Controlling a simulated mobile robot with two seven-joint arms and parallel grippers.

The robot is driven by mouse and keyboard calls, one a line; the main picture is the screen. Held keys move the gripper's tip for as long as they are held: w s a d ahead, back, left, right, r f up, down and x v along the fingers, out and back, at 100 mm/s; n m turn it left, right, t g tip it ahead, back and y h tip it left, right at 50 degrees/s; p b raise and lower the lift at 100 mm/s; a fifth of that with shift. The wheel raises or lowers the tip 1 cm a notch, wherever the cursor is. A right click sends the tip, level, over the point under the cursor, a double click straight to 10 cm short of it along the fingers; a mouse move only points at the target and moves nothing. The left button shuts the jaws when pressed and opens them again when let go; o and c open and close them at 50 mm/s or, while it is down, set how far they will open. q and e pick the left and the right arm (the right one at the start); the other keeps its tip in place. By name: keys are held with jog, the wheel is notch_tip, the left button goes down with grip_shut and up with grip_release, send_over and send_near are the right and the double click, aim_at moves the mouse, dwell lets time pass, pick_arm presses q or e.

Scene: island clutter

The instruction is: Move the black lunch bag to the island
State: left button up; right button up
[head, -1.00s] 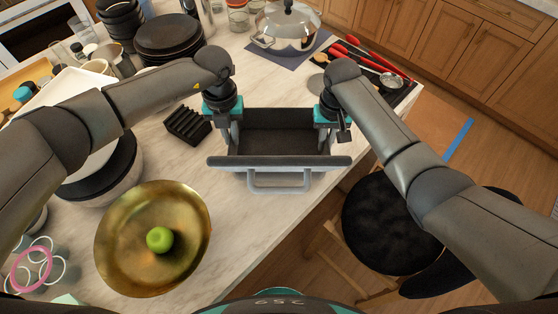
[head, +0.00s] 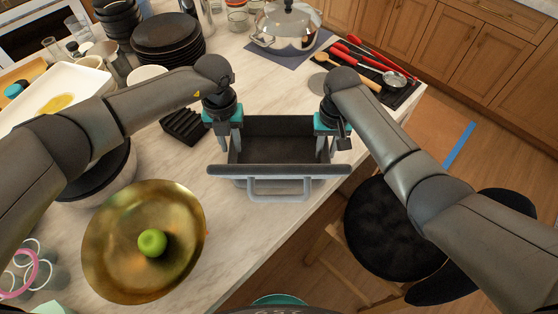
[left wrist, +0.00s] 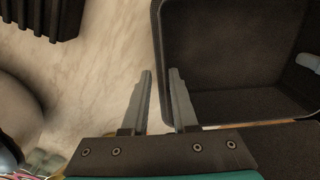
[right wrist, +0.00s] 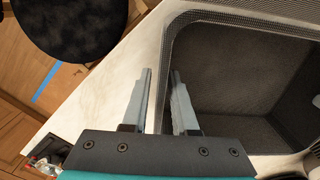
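The black lunch bag (head: 279,171) is open at the top, box-shaped, with a grey rim and a front handle. It is upright over the marble counter; I cannot tell whether it touches the surface. My left gripper (head: 229,145) is at its left side wall and my right gripper (head: 326,144) at its right side wall. In the left wrist view the fingers (left wrist: 160,85) are close together with the bag's wall (left wrist: 235,60) between them. In the right wrist view the fingers (right wrist: 160,85) likewise straddle the opposite wall (right wrist: 250,85). The inside looks empty.
A gold bowl (head: 110,255) with a green apple (head: 152,243) is at front left. A black slotted rack (head: 184,126) stands left of the bag. Dark plates (head: 168,35), a steel pot (head: 287,28) and red utensils (head: 365,62) are behind. A black stool (head: 394,228) stands off the counter's right edge.

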pick_arm(q)
jog(key=shift+o, duration=0.8)
pick_arm(e)
jog(key=shift+o, duration=0.8)
jog(key=shift+r, duration=0.1)
notch_tip(320, 180, up, 12)
jog(key=shift+f, duration=0.1)
pick_arm(q)
notch_tip(320, 180, up, 12)
